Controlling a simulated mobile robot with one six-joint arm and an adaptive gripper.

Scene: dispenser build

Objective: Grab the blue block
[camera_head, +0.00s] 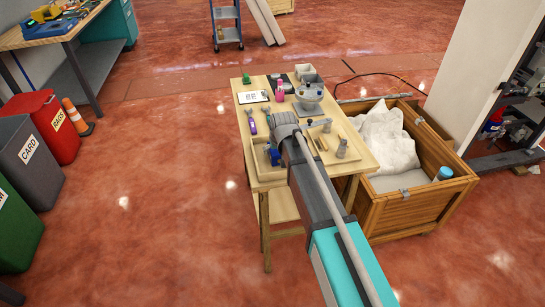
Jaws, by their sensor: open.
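A small blue block (274,157) shows in the light wooden tray (262,172) at the front left of the table, just left of my arm. Its right side is partly hidden by my arm. My gripper (275,146) is at the end of the arm, over the left part of the table and close to the block. It is open. Its fingers are small and mostly hidden by the wrist, so I cannot tell whether they touch the block or stand around it.
The wooden table (366,162) also bears a second tray (355,150) with small metal parts, a grey round device (309,93), a pink bottle (279,94), a clipboard (253,97) and a purple-handled tool (252,126). A wooden crate (425,205) stands close on the right. Open floor lies left.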

